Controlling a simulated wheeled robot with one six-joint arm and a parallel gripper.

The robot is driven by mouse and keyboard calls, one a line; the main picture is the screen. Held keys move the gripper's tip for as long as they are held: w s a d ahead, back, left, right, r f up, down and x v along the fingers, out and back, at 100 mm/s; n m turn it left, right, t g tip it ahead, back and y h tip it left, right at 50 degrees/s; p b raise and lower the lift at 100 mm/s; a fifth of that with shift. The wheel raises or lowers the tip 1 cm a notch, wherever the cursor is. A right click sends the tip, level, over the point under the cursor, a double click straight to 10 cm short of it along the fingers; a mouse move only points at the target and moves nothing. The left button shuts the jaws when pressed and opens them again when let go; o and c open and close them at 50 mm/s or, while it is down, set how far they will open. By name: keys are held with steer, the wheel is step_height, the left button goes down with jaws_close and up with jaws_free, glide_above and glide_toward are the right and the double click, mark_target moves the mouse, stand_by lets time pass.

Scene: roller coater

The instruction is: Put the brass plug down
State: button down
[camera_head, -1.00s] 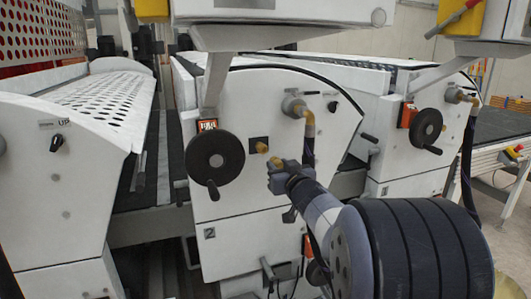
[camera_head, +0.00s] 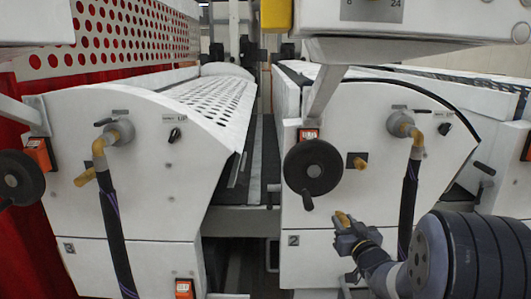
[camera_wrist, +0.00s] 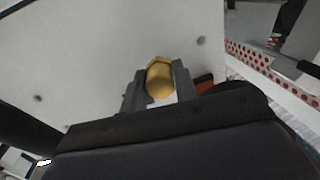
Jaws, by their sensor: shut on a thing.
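In the head view my gripper (camera_head: 347,228) is at the lower right of the middle, shut on the plug (camera_head: 342,217), which shows as a small gold tip. They are in front of the white side panel marked 2 (camera_head: 330,240), below and right of its black handwheel (camera_head: 313,167). I cannot tell how far they are from the panel.
A brass fitting (camera_head: 357,162) sticks out of that panel above my gripper. Black hoses (camera_head: 408,200) hang from both machines. A second white machine (camera_head: 150,200) stands to the left, with a dark gap (camera_head: 235,250) between them. Orange-red boxes (camera_head: 38,153) and handwheels protrude.

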steer(key=s+a+f, duration=0.2)
steer(key=a+f, duration=0.1)
steer(key=f, duration=0.3)
steer(key=s+a+f, duration=0.1)
steer(key=a+f, duration=0.1)
steer(key=f, duration=0.4)
steer(key=s+a+f+m+h, duration=0.1)
steer(key=s+f+h, duration=0.1)
steer(key=s+f, duration=0.9)
step_height(320, 180, down, 4)
steer(key=shift+s+a+r+m+h, duration=0.1)
steer(key=shift+s+a+m+h, duration=0.25)
steer(key=shift+m+h, duration=0.05)
steer(key=shift+a, duration=0.1)
